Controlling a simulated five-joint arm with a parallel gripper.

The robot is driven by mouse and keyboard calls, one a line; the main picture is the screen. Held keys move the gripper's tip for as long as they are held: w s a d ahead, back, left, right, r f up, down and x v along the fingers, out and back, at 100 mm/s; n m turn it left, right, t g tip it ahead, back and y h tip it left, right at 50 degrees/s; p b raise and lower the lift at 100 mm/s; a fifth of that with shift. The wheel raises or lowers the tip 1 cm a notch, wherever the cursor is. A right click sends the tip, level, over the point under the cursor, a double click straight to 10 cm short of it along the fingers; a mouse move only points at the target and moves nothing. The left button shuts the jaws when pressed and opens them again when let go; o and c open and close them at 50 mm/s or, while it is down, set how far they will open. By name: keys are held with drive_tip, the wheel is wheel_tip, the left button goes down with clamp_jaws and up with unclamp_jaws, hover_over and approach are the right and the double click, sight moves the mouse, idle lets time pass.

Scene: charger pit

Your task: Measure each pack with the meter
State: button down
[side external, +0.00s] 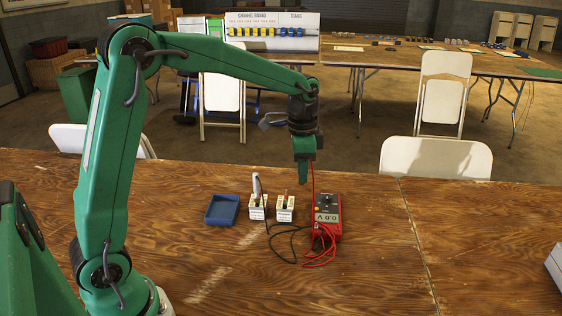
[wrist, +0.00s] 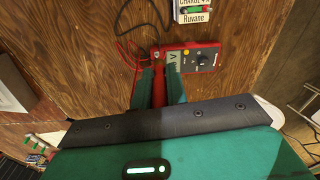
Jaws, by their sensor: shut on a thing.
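My gripper (side external: 304,172) is shut on the red probe (wrist: 158,88) and holds it above the table, beside the meter. The red meter (side external: 328,214) lies on the table with its display lit, and it also shows in the wrist view (wrist: 192,57). Two small white packs stand to its left: a left pack (side external: 257,213) and a right pack (side external: 285,213). A pale upright piece (side external: 257,184) stands at the left pack; a black lead runs from there toward the meter. One pack in the wrist view (wrist: 194,9) reads "Ruvane".
A blue tray (side external: 222,209) sits left of the packs. Red and black leads (side external: 319,250) lie looped in front of the meter. White chairs (side external: 436,158) stand behind the table. The table's right side is mostly clear.

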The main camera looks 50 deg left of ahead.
drive_tip(key=s+a+f, duration=0.2)
drive_tip(key=a+f, duration=0.1)
drive_tip(key=a, duration=1.3)
drive_tip(key=shift+s, duration=0.15)
drive_tip(key=shift+f, duration=2.95)
drive_tip(key=shift+d+f, duration=0.1)
drive_tip(key=shift+f, duration=0.85)
idle(0.9)
drive_tip(key=c, duration=1.3)
unclamp_jaws()
drive_tip(key=shift+o, duration=0.3)
drive_tip(key=shift+o, duration=1.2)
